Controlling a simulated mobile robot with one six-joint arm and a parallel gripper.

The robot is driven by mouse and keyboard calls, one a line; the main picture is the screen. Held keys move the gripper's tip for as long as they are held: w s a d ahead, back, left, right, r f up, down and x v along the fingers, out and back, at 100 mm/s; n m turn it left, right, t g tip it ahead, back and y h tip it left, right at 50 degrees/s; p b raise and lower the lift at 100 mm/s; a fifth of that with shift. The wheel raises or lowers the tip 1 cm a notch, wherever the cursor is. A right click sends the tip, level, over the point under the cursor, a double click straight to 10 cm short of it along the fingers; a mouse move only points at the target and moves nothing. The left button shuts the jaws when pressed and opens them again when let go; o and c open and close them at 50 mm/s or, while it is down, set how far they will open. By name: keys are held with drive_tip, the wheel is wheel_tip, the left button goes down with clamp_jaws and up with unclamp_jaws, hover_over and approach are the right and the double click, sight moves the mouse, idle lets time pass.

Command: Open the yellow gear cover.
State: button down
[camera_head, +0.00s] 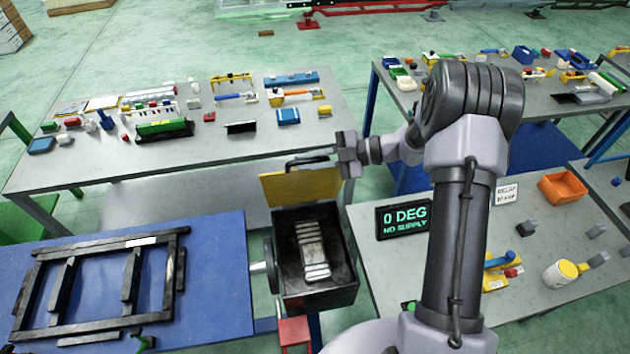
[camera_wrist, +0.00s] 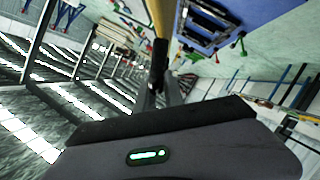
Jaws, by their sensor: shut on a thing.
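The yellow gear cover (camera_head: 302,187) stands raised at the back edge of a dark open box (camera_head: 338,293). Stacked metal pieces (camera_head: 313,250) show inside the box. My gripper (camera_head: 318,162) is at the top edge of the cover, shut on its dark handle. In the wrist view my gripper fingers (camera_wrist: 157,88) close around the black handle (camera_wrist: 160,55). A thin yellow edge of the cover (camera_wrist: 160,15) shows above it. The exact finger contact is small and partly hidden.
A display (camera_head: 404,218) reading "0 DEG NO SUPPLY" stands right of the box. A blue table (camera_head: 215,300) with a black frame (camera_head: 70,255) is at left. A grey table (camera_head: 230,150) with several parts lies behind. A red block (camera_head: 294,331) is below the box.

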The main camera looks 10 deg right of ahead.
drive_tip(key=w+r+m, duration=0.1)
drive_tip(key=w+r, duration=0.1)
drive_tip(key=w, duration=1.1)
drive_tip(key=shift+r+g+p, duration=0.15)
drive_tip(key=shift+g+p, duration=0.15)
drive_tip(key=shift+p, duration=0.1)
drive_tip(key=shift+w, duration=0.1)
drive_tip(key=c, duration=1.5)
unclamp_jaws()
drive_tip(key=shift+o, duration=0.2)
drive_tip(key=b+v, duration=0.3)
drive_tip(key=v, duration=1.4)
drive_tip(key=shift+r, duration=0.35)
